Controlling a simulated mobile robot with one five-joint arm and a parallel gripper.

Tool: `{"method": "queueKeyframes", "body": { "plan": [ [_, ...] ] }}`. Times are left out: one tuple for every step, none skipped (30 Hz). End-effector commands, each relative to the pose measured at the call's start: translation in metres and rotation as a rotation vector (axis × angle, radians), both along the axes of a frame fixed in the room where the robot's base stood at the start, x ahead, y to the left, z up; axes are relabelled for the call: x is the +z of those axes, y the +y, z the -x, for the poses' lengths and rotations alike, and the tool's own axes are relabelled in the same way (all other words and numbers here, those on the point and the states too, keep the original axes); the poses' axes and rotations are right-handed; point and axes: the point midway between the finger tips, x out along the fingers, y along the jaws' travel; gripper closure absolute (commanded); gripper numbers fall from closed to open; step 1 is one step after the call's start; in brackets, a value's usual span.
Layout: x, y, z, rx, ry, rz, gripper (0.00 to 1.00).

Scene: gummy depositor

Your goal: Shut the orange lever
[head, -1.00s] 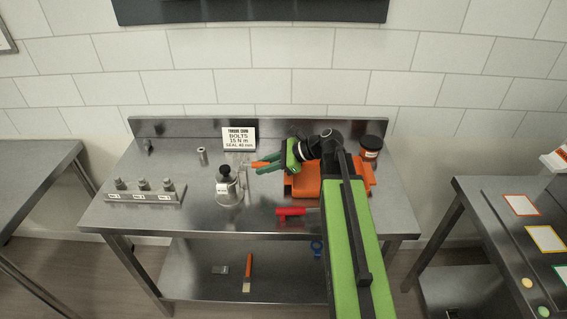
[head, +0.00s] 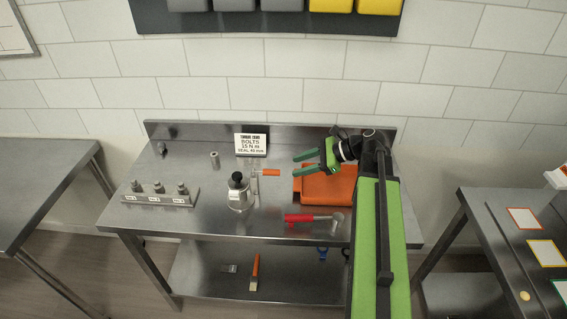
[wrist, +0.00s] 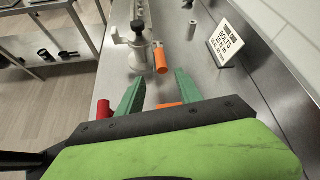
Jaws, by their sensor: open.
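The orange lever (head: 271,172) sticks out to the right from a small silver clamp device (head: 240,197) with a black knob, in the middle of the steel bench. In the wrist view, the lever (wrist: 161,58) lies just beyond the fingertips, roughly in line with the gap between them. My gripper (head: 293,166) has green fingers, is open and empty, and is to the right of the lever's end, apart from it. The wrist view shows my gripper (wrist: 160,76) with its fingers spread.
An orange tray (head: 328,187) lies below and right of my gripper. A red-handled tool (head: 300,217) lies near the front edge. A sign (head: 251,145), a small metal cylinder (head: 214,159) and a block with several bolts (head: 158,194) stand on the bench.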

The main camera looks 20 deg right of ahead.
Motion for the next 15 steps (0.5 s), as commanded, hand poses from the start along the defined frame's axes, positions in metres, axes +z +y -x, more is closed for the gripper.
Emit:
{"method": "queueKeyframes", "body": {
  "plan": [
    [0.015,-0.011,0.006,-0.003,-0.001,0.0,0.58],
    [0.018,-0.017,0.009,-0.003,-0.001,0.001,0.58],
    [0.022,-0.024,0.013,-0.002,0.0,0.0,0.58],
    [0.025,-0.029,0.016,-0.002,0.0,0.0,0.58],
    [0.028,-0.033,0.018,-0.003,0.0,-0.001,0.58],
    [0.03,-0.038,0.021,-0.001,0.0,0.0,0.58],
    [0.032,-0.041,0.023,0.0,0.0,0.0,0.58],
    [0.033,-0.044,0.025,0.0,0.0,0.0,0.58],
    [0.034,-0.047,0.026,-0.001,-0.001,0.0,0.58],
    [0.035,-0.049,0.027,-0.001,-0.001,0.0,0.58],
    [0.035,-0.05,0.028,0.0,0.0,-0.001,0.58],
    [0.035,-0.051,0.029,0.0,0.0,-0.001,0.58],
    [0.035,-0.051,0.029,0.002,-0.001,-0.001,0.58],
    [0.035,-0.051,0.03,0.002,-0.001,-0.001,0.58],
    [0.035,-0.051,0.03,0.002,-0.001,-0.001,0.58]
  ]
}}
